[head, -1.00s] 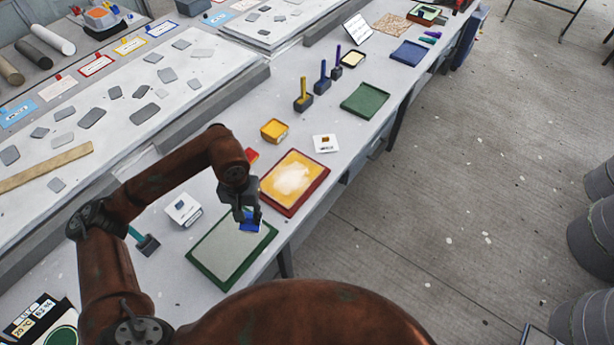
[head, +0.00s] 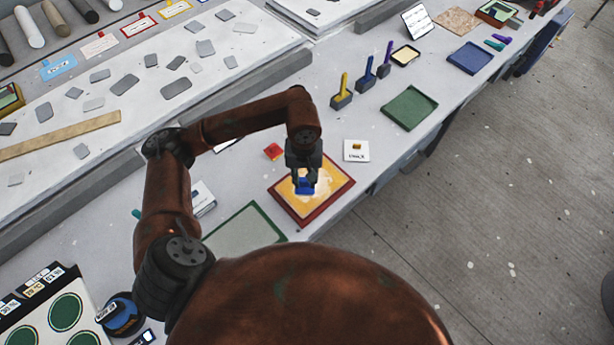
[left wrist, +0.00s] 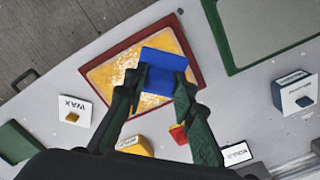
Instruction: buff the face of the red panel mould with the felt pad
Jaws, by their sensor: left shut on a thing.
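The red panel mould (head: 331,187) lies on the bench, with a red rim and a patchy yellow and pale face. It also shows in the left wrist view (left wrist: 107,73). My left gripper (head: 305,178) is shut on a blue felt pad (head: 305,188) and holds it over the middle of this face. In the left wrist view, the pad (left wrist: 163,70) sits between my fingertips (left wrist: 160,82) and hides part of the face. I cannot tell whether the pad touches the face. My right gripper is not in view.
A green-rimmed mould (head: 246,232) lies just nearer, partly hidden by my body. A wax card (head: 356,150) stands beyond the red mould. A yellow tub (left wrist: 135,146) and small red item (left wrist: 178,134) are close by. A dark green tray (head: 410,108) and handled blocks (head: 342,92) stand farther along.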

